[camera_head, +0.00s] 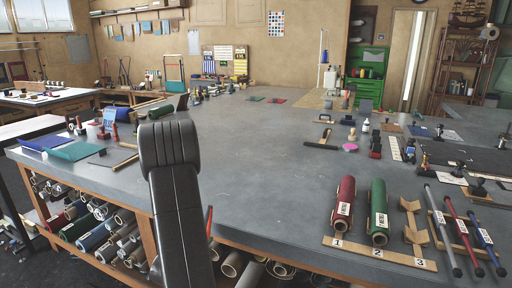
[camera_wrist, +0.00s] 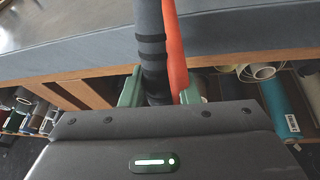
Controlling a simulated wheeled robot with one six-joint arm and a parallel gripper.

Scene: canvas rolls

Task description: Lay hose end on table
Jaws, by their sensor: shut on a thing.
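In the wrist view, a dark grey hose end (camera_wrist: 151,45) with raised black rings stands between the green fingers of my gripper (camera_wrist: 160,88). My gripper is shut on it. An orange piece (camera_wrist: 175,50) runs alongside the hose; whether they are joined I cannot tell. In the head view an orange bit (camera_head: 209,220) shows beside my dark arm, which hides the gripper and most of the hose. The grey-topped table (camera_head: 260,150) is large. In the wrist view its near edge (camera_wrist: 240,42) lies behind the hose, and my gripper is at its front side.
The table's middle is clear. Rolls fill the shelf below.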

